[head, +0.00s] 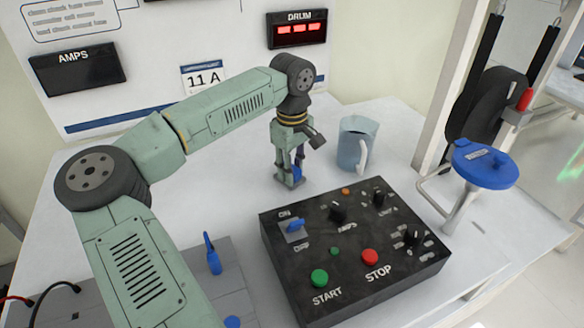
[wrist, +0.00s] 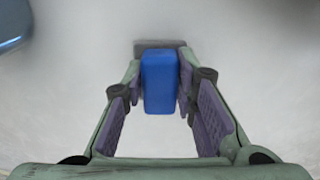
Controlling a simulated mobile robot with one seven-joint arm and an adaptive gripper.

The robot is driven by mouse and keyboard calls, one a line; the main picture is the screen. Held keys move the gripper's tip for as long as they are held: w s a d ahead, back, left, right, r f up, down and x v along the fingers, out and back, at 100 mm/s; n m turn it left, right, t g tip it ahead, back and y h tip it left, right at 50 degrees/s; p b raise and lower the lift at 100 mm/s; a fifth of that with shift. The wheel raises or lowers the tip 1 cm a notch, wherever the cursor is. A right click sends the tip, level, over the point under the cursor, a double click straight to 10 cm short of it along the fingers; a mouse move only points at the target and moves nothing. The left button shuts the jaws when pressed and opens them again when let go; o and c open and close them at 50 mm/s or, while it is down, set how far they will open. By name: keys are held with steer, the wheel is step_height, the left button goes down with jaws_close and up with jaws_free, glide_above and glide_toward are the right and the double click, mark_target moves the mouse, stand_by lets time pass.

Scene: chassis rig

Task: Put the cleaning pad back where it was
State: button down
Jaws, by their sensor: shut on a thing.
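My gripper (head: 290,176) is low over the white table, behind the black control box. It is shut on a blue block, which I take to be the cleaning pad (wrist: 159,84); a sliver of blue also shows between the fingers in the head view (head: 297,172). In the wrist view the block sits between the two purple-padded fingers, with a dark grey part (wrist: 160,44) at its far end. Whether the pad touches the table is unclear. No marked place for the pad can be made out.
A grey-blue jug (head: 353,146) stands close right of my gripper. The control box (head: 340,250) with knobs and buttons is in front. A blue round-topped stand (head: 484,165) is at right. A grey plate with a blue lever (head: 212,254) lies at left.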

steer(key=c, duration=1.3)
jaws_free()
steer(key=shift+f, duration=0.1)
step_height(320, 180, up, 12)
steer(key=b, duration=0.1)
